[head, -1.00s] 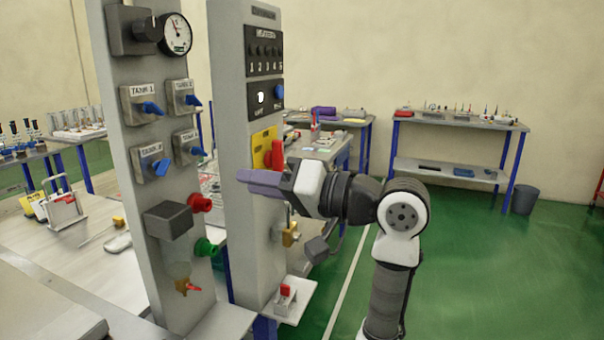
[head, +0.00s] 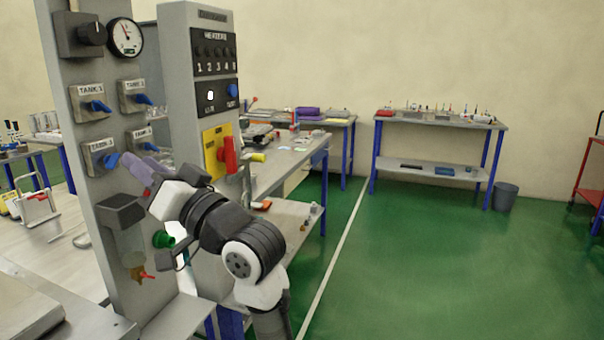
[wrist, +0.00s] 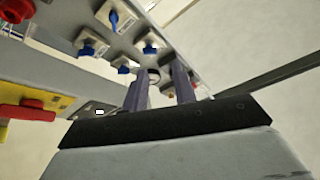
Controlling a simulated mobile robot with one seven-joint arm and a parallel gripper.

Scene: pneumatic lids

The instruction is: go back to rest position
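My gripper (head: 138,166) is on the left in the head view, in front of the tank panel, with its purple fingers pointing up and left. In the wrist view my gripper (wrist: 160,78) has its two fingers apart with nothing between them. The tank panel (head: 78,190) stands at the left with a gauge (head: 126,38) and blue valve handles (head: 97,106). The heaters panel (head: 175,70) stands behind my gripper, with a red handle (head: 228,155) on a yellow plate. I cannot tell from the head view how far the fingers are from the tank panel.
A green button (head: 163,239) and a grey box (head: 120,211) are close beside my gripper. A workbench (head: 290,160) with items stands behind the panels. A table (head: 440,120) and a bin (head: 504,197) are at the back right. The green floor (head: 420,260) at right is open.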

